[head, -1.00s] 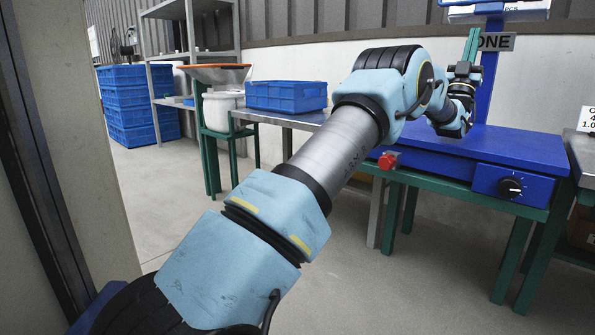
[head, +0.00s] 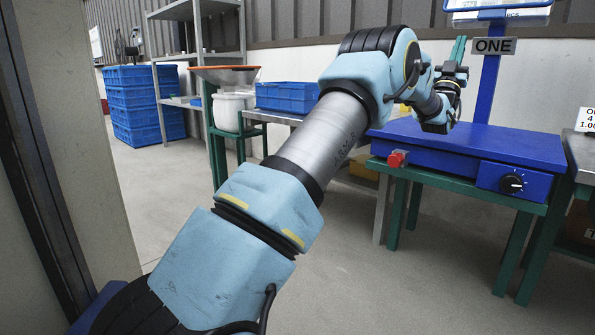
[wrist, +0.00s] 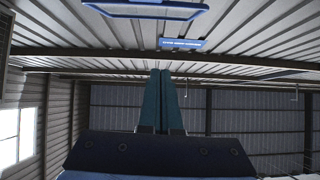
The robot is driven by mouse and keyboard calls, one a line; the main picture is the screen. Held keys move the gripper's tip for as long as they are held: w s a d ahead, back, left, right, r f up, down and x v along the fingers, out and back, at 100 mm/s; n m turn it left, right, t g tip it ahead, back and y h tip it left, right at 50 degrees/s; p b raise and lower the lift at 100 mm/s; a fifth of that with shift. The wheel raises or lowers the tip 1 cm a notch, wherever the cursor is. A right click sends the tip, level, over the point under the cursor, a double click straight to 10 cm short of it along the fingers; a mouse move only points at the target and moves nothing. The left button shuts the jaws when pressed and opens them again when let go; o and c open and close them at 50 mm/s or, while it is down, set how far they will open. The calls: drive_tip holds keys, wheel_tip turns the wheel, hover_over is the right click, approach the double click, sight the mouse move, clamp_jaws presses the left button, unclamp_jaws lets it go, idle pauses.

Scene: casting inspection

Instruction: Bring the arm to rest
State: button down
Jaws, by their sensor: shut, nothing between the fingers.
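My arm reaches from the lower left to the upper right of the head view, above the floor and in front of the benches.
A blue machine table (head: 470,140) with a red button (head: 397,158) and a black knob (head: 512,184) stands below my wrist. A blue crate (head: 288,96) sits on a bench behind my arm. Stacked blue crates (head: 145,105) stand at the back left. The floor in front is clear.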

drive_tip(key=w+a+f+n+g+y+p, duration=0.1)
drive_tip(key=w+a+f+g+y+p, duration=0.15)
drive_tip(key=w+a+y, duration=0.3)
drive_tip(key=s+a+f+n+g+y+p, duration=0.15)
drive_tip(key=a+f+g+y, duration=0.25)
drive_tip(key=a+f, duration=0.6)
drive_tip(key=s+a+f+n+g+y+p, duration=0.1)
drive_tip(key=s+a+f+g+y+p, duration=0.25)
drive_tip(key=a, duration=0.95)
drive_tip(key=s+a+f+n+g+y+p, duration=0.15)
drive_tip(key=s+a+f+g+y, duration=0.25)
drive_tip(key=s+a+f, duration=0.6)
drive_tip(key=s+a+f+n+g+y+p, duration=0.1)
drive_tip(key=s+a+g, duration=0.1)
drive_tip(key=s+a, duration=0.35)
drive_tip(key=s+a+n+g+p, duration=0.1)
drive_tip(key=s+a+g, duration=0.1)
drive_tip(key=s, duration=0.7)
drive_tip(key=s+a+f+g+y+p, duration=0.15)
drive_tip(key=s+a, duration=0.25)
drive_tip(key=s, duration=0.4)
wheel_tip(320, 180, up, 38)
drive_tip(key=w+p, duration=0.1)
drive_tip(key=p, duration=3.5)
drive_tip(key=shift+w+g+h, duration=0.2)
drive_tip(key=shift+g+h, duration=0.15)
drive_tip(key=shift+h, duration=0.1)
drive_tip(key=shift+d, duration=0.1)
